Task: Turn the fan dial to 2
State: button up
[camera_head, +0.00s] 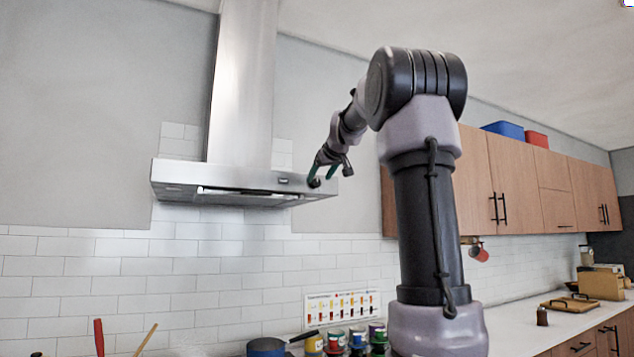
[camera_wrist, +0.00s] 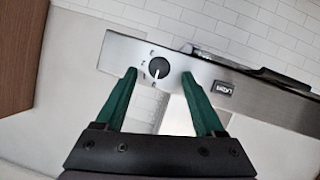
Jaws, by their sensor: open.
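The fan dial (camera_wrist: 159,68) is a round dark knob with a light pointer line, set in the steel front of the range hood (camera_head: 215,178). Small marks surround it, too small to read for certain. In the head view the dial (camera_head: 314,183) is a dark spot at the hood's right end, partly behind my gripper (camera_head: 324,172). In the wrist view my gripper (camera_wrist: 158,80) is open, its two green fingers on either side of the dial. A gap shows between each finger and the knob. I cannot tell how deep the fingertips reach.
A button labelled "LIGHT" (camera_wrist: 223,88) sits on the hood front, just right of the right finger. Wooden wall cabinets (camera_head: 515,180) stand to the right. Jars (camera_head: 340,341) and a pan (camera_head: 266,347) are on the counter below.

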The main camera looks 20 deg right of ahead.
aim_at(317, 182)
jog(key=shift+x, duration=1.6)
jog(key=shift+c, duration=0.3)
grip_shut()
